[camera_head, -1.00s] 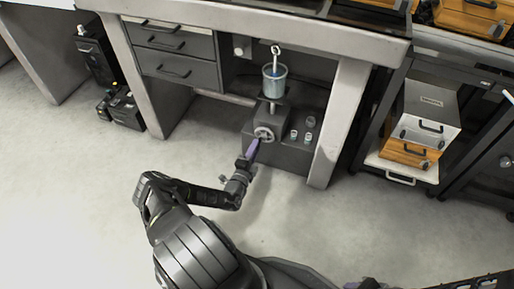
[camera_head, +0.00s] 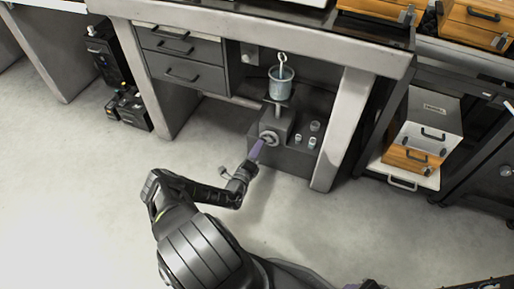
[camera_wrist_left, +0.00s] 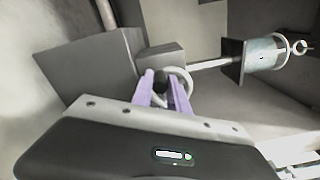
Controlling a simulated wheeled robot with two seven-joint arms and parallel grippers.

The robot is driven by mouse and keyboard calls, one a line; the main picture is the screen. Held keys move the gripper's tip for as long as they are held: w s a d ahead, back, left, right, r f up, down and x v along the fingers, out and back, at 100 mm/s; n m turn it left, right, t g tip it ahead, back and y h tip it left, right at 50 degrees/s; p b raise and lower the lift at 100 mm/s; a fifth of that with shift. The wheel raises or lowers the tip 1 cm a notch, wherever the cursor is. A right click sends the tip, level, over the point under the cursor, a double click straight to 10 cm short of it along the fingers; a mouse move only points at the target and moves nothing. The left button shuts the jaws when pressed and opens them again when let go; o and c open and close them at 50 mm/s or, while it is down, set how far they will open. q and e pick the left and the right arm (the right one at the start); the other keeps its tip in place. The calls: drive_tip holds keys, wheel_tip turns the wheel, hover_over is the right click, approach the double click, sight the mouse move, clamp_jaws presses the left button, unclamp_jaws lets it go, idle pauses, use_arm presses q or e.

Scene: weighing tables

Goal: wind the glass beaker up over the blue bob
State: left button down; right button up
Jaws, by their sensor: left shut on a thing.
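The glass beaker (camera_head: 281,88) stands upright on the small platform (camera_head: 278,103) of a grey jack (camera_head: 285,128) under the table. A pale hook (camera_head: 283,62) rises out of the beaker's mouth; I cannot make out the blue bob below it. The beaker (camera_wrist_left: 264,54) and hook (camera_wrist_left: 299,47) also show sideways in the left wrist view. My left gripper (camera_head: 258,148) is at the jack's handwheel (camera_head: 269,138). In the left wrist view its purple fingers (camera_wrist_left: 162,92) are shut on the wheel's dark knob (camera_wrist_left: 161,80). Part of my right arm shows at the bottom edge; its jaws are unclear.
Several small glass vessels (camera_head: 312,142) stand on the jack's base, right of the handwheel. Table legs (camera_head: 340,130) and a drawer unit (camera_head: 182,60) flank the bay. A shelf with boxes (camera_head: 425,130) stands at right. The floor in front is clear.

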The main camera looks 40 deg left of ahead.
use_arm(q)
drive_tip(key=c, duration=1.3)
unclamp_jaws()
drive_tip(key=shift+s, duration=0.1)
drive_tip(key=p+v, duration=0.2)
drive_tip(key=v, duration=0.5)
drive_tip(key=shift+s+d, duration=0.15)
drive_tip(key=shift+s, duration=0.2)
